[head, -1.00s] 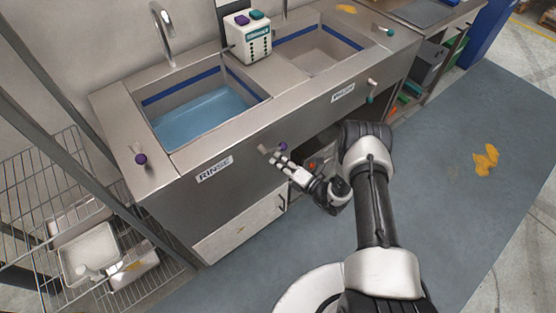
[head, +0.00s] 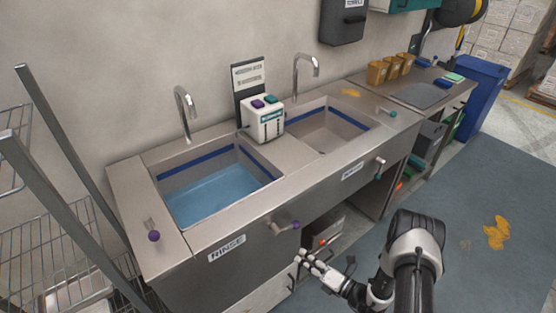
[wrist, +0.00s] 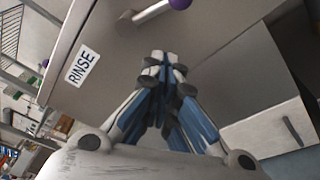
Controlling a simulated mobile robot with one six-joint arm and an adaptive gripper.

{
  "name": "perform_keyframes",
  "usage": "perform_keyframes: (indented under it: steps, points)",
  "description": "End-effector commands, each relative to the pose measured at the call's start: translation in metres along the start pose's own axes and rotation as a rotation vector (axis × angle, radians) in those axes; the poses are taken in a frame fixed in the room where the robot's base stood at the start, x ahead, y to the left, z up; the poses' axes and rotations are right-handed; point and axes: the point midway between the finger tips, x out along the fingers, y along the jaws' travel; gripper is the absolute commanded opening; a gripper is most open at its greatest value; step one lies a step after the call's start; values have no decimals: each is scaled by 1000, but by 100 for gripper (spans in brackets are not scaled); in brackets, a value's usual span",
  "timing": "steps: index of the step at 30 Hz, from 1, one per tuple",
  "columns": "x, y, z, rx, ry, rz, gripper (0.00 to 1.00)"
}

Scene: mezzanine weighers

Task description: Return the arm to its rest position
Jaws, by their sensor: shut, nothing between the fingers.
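My gripper (head: 306,260) is shut and empty. In the head view it is in front of the sink unit, a little below the lever with the purple knob (head: 295,225) on the front panel. My arm reaches in from the lower right, bent at the elbow. In the wrist view the gripper's fingers (wrist: 163,60) are closed together against a background of the grey front panel. The RINSE label (wrist: 82,67) is to their left and the purple-knob lever (wrist: 155,10) is above them.
The steel sink unit (head: 215,238) has a water-filled left basin (head: 212,193) and an empty right basin (head: 322,140). A wire rack (head: 60,245) stands at the left. Another lever (head: 380,162) sticks out further right. The blue-grey floor mat (head: 470,190) is largely clear, with yellow patches.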

Motion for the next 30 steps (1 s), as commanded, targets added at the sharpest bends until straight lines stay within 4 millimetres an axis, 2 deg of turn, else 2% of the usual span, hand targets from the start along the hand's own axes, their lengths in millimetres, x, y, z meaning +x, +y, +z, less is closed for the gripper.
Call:
perform_keyframes:
  steps: [5,6,10,14,18,21,24,30]
  points:
    - [20,73,32,-227,163,110,0]
    - [23,95,37,-294,212,142,0]
    - [25,162,45,-525,373,244,0]
    - [17,223,44,-763,528,343,0]
    - [-3,281,37,-1030,689,448,0]
    - [-23,315,30,-1225,803,519,0]
    - [-46,343,23,-1424,915,588,0]
    - [-98,384,14,-1826,1139,716,0]
